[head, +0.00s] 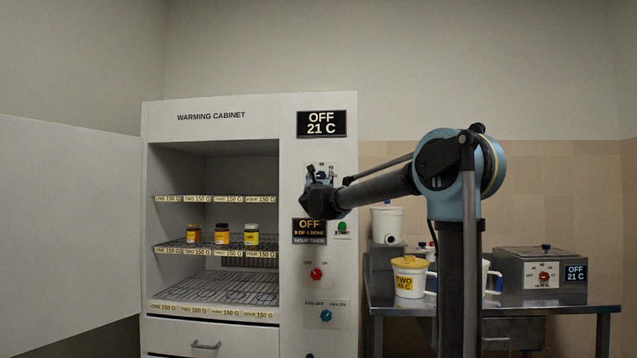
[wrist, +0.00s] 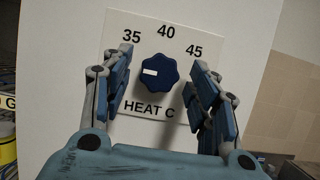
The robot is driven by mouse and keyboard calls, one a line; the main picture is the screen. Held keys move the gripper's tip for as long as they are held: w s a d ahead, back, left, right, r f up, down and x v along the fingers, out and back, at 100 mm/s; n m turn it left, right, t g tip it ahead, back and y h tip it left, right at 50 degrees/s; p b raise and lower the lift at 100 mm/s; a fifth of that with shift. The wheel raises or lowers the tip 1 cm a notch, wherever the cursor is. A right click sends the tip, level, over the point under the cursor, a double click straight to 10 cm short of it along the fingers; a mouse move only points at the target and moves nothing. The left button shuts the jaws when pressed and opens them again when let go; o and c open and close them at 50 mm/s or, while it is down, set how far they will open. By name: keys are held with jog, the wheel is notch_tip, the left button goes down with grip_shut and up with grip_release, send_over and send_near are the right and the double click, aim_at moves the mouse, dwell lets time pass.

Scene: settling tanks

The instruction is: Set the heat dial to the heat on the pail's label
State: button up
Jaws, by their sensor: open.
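The heat dial (wrist: 158,74) is a dark blue lobed knob on a white plate marked 35, 40, 45 and HEAT C. Its white mark lies on the left side of the knob, pointing left, a little below the 35. My gripper (wrist: 160,92) is open, with one finger on each side of the dial and gaps between. In the head view my gripper (head: 320,178) is in front of the dial's plate and hides most of it. The pail (head: 410,261) is white with a yellow lid; its yellow label (head: 404,283) reads TWO and, in small print, what looks like 45 C.
The warming cabinet (head: 212,127) stands with its door (head: 68,225) open left; its display (head: 321,124) reads OFF 21 C. Several jars stand on its middle shelf. Below the dial are a timer display (head: 309,231), red knob (head: 316,273) and blue knob (head: 326,316). A metal bench (head: 540,303) is right.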

jog(key=shift+w+r, duration=0.1)
jog(key=shift+w, duration=0.15)
